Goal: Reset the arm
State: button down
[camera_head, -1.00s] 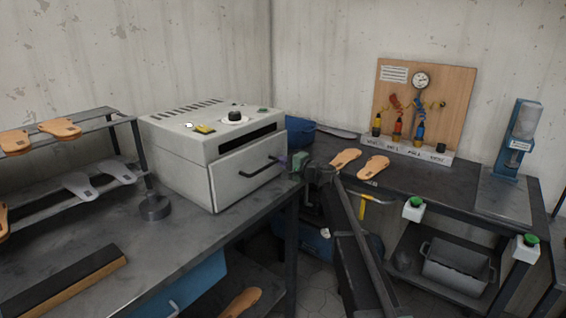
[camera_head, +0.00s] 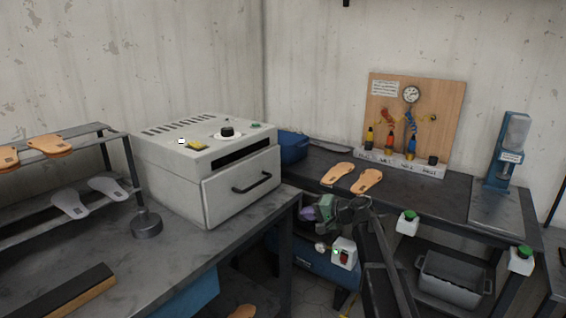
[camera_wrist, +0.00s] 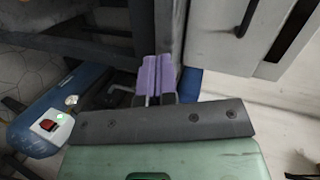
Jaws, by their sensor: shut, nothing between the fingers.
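My gripper (camera_head: 308,213) has a green body and purple fingertips. In the head view it hangs in front of the gap between the two benches, to the right of the oven and apart from its handle. In the wrist view the purple fingers (camera_wrist: 157,78) lie side by side, closed, with nothing held. The grey oven (camera_head: 212,165) stands on the left bench with its front panel closed or nearly so; a black slot shows above the panel. Its black handle (camera_head: 252,182) is free. The wrist view shows the handle (camera_wrist: 246,20) at upper right.
A blue compressor (camera_head: 310,262) with a white switch box (camera_head: 344,252) sits below my gripper. Two orange soles (camera_head: 368,181) lie on the right bench (camera_head: 425,196). A rack with soles (camera_head: 70,203) stands at left. Green buttons (camera_head: 409,216) line the right bench's front.

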jog(key=s+d+f+n+g+h, duration=0.15)
jog(key=s+f+h, duration=0.25)
jog(key=s, duration=0.6)
jog(key=s+d+f+n+g+h, duration=0.1)
jog(key=s+d+f+g+h, duration=0.2)
jog(key=s, duration=0.7)
jog(key=s+f+n+g+h, duration=0.25)
jog(key=s+f+h, duration=0.25)
jog(key=s, duration=0.5)
notch_tip(320, 180, up, 13)
jog(key=s+p, duration=0.2)
jog(key=p, duration=1)
jog(key=shift+a+p, duration=0.2)
jog(key=shift+p, duration=0.15)
